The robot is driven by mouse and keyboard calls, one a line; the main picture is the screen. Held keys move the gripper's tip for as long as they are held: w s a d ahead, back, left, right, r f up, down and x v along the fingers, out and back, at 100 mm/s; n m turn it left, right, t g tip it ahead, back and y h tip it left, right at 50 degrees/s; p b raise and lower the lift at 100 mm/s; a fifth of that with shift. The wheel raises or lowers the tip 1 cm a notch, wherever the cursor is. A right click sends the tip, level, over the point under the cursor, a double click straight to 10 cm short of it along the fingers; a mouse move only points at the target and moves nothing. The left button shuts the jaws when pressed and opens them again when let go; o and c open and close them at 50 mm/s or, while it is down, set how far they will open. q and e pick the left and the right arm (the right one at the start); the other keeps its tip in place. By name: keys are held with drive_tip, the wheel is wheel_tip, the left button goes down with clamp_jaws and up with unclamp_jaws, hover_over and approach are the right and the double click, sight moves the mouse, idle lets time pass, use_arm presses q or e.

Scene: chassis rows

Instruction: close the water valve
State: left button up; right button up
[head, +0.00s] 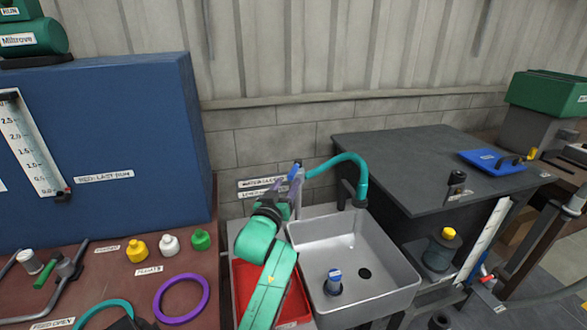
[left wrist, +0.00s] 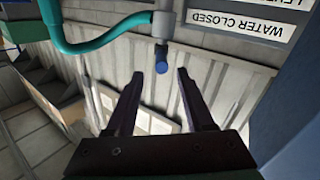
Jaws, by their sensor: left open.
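The water valve shows in the left wrist view as a grey fitting (left wrist: 163,25) with a blue handle (left wrist: 161,67), joined to a teal hose (left wrist: 95,45). A white label beside it reads "WATER CLOSED" (left wrist: 238,22), upside down in that view. My left gripper (left wrist: 159,74) is open and empty, with its fingertips either side of the blue handle's end in the picture. I cannot tell how far the handle is from the fingers, and no contact shows. In the head view my left gripper (head: 297,178) largely hides the valve behind the sink. My right gripper is not in view.
A grey sink (head: 390,285) holds a blue-capped item (head: 334,280). A red tray (head: 240,290) is left of it, partly behind my arm. A tall blue panel (head: 120,130) stands left. A dark table (head: 400,160) stands right. The wall is close behind the valve.

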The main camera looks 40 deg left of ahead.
sight(293, 169)
use_arm(q)
drive_tip(key=x, duration=0.6)
drive_tip(key=shift+w+a+f+p, duration=0.2)
drive_tip(key=shift+w+p, duration=0.1)
drive_tip(key=shift+p, duration=0.05)
drive_tip(key=shift+w+a, duration=0.1)
drive_tip(key=shift+w, duration=0.3)
clamp_jaws()
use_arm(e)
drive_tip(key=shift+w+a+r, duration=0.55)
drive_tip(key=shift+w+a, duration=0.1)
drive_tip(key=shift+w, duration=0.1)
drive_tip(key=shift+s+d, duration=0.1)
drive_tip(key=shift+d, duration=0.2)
